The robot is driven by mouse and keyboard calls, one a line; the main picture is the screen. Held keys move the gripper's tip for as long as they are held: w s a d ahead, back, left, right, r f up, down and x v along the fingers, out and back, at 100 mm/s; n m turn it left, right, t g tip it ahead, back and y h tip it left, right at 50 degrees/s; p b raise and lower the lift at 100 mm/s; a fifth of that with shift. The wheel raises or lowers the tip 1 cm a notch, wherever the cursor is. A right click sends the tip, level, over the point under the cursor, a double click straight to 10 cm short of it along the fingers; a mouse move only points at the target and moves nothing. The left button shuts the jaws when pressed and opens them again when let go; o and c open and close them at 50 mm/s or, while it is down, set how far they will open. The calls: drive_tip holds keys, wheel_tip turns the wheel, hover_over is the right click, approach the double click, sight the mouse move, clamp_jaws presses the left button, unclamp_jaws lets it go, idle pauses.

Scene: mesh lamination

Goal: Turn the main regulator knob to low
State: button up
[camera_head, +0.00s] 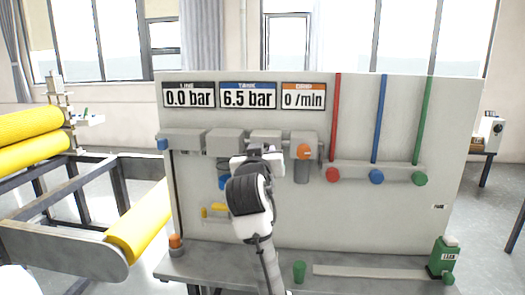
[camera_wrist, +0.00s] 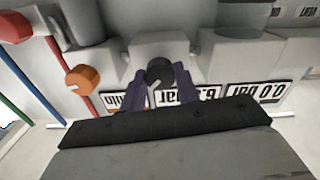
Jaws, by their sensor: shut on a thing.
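A round black knob (camera_wrist: 160,72) with a pale pointer mark sits on a grey block (camera_wrist: 158,47) in the wrist view. My gripper (camera_wrist: 160,82) is shut on this knob, with a dark finger on either side. The pointer mark slants toward the lower left of the wrist view. In the head view my gripper (camera_head: 262,152) is at the panel, in front of the row of grey blocks, and my arm hides the knob. No label for the knob is readable. The panel displays (camera_head: 248,95) read 0.0 bar, 6.5 bar and 0 /min.
An orange knob (camera_head: 304,152) is just right of my gripper; it also shows in the wrist view (camera_wrist: 82,80). Red (camera_head: 332,174), blue (camera_head: 376,177) and green (camera_head: 419,178) knobs are farther right. A yellow handle (camera_head: 214,210) is lower left. Yellow rollers (camera_head: 30,124) stand left.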

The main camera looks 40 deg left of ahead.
drive_tip(key=shift+f+n+p, duration=0.15)
drive_tip(key=shift+n+p, duration=0.75)
drive_tip(key=shift+n, duration=3.6)
drive_tip(key=o, duration=1)
drive_tip(key=b+v, duration=0.4)
drive_tip(key=v, duration=1)
drive_tip(key=shift+a, duration=0.1)
